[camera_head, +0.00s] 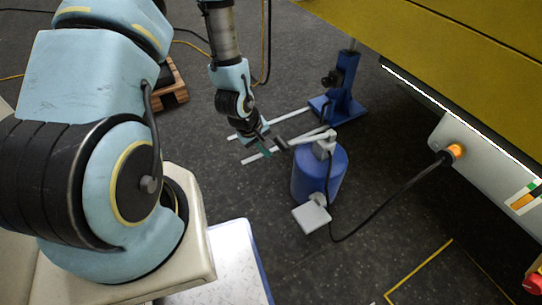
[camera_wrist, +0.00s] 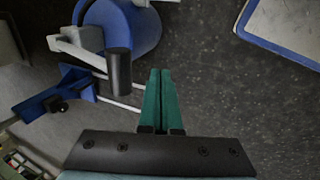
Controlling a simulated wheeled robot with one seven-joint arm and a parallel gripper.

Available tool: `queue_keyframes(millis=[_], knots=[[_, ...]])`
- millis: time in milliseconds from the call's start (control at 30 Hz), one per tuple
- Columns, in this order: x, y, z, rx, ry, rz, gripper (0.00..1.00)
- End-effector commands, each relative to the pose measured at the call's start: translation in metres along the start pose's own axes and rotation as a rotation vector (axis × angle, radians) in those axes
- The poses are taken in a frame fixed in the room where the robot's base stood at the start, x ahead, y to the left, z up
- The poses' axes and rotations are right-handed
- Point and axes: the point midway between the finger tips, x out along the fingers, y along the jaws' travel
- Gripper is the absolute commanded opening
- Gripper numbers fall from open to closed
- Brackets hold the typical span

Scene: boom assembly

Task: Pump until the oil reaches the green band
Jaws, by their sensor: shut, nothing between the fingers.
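The blue pump (camera_head: 319,178) stands on the floor, with a grey lever (camera_head: 305,138) across its top that ends in a black grip (camera_head: 281,144). In the wrist view, the pump (camera_wrist: 140,28) is at the upper left and the black grip (camera_wrist: 118,72) is just left of my fingers. My gripper (camera_head: 266,151) has green fingers (camera_wrist: 161,98). They are shut together, empty, beside the grip and apart from it in the wrist view. A gauge strip (camera_head: 525,198) with green and orange patches is on the white panel at right; its oil level is too small to read.
A black hose (camera_head: 395,201) runs from the pump to an orange fitting (camera_head: 455,151) on the panel. A blue stand (camera_head: 343,92) is behind the pump. A yellow boom (camera_head: 450,50) overhangs at upper right. A wooden pallet (camera_head: 172,88) lies at back left. A white plate (camera_head: 311,217) sits before the pump.

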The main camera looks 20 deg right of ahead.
Motion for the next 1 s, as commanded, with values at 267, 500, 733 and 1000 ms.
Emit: queue_keyframes(millis=[267,500,733,1000], knots=[[-0.039,-0.003,0.0,-0.001,0.001,0.0,0.0],[-0.044,-0.003,0.0,0.0,0.0,0.0,0.0],[-0.044,-0.003,0.0,0.0,0.0,0.0,0.0],[-0.044,-0.003,0.0,0.0,0.0,0.0,0.0]])
